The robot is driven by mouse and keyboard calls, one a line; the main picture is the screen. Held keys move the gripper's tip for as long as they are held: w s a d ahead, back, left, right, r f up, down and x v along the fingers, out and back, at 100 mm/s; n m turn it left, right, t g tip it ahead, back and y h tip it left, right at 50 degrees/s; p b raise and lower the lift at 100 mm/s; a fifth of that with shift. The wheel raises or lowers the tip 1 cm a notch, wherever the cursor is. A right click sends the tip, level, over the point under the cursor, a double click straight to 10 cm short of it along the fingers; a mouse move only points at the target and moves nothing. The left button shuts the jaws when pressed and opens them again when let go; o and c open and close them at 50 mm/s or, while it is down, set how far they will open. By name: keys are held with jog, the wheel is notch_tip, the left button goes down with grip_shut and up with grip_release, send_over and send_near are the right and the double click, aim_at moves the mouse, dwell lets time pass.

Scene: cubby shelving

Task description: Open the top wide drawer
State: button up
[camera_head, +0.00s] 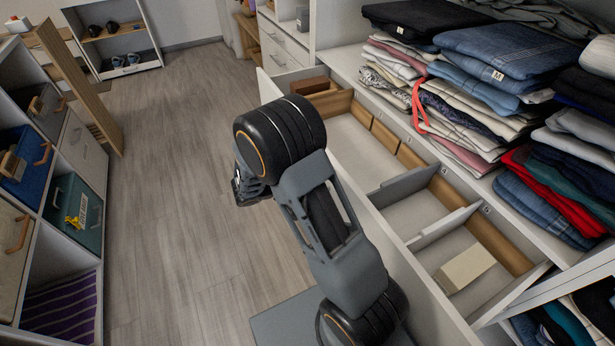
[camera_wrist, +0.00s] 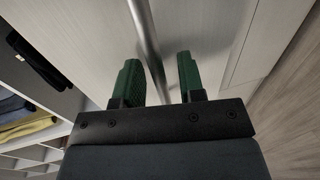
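The wide drawer (camera_head: 355,145) under the folded clothes stands pulled out in the head view, with its divided inside showing. Its outer front is mostly hidden by my arm. In the wrist view a metal bar handle (camera_wrist: 143,30) runs along a pale panel and passes between the green fingers of my gripper (camera_wrist: 158,78). The fingers are apart, with a gap visible beside the bar, closer to the left finger. In the head view my gripper is mostly hidden behind my wrist, on the aisle side of the drawer.
Inside the drawer are a brown box (camera_head: 309,86) and a cream box (camera_head: 464,268). Folded clothes (camera_head: 500,50) are stacked above it. Cubby shelving with bins (camera_head: 75,215) lines the left side. The wooden floor (camera_head: 180,150) between is clear.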

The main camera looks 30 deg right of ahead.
jog(key=shift+a, duration=0.1)
jog(key=p+v, duration=0.2)
jog(key=v, duration=1.1)
jog(key=shift+a+p, duration=0.3)
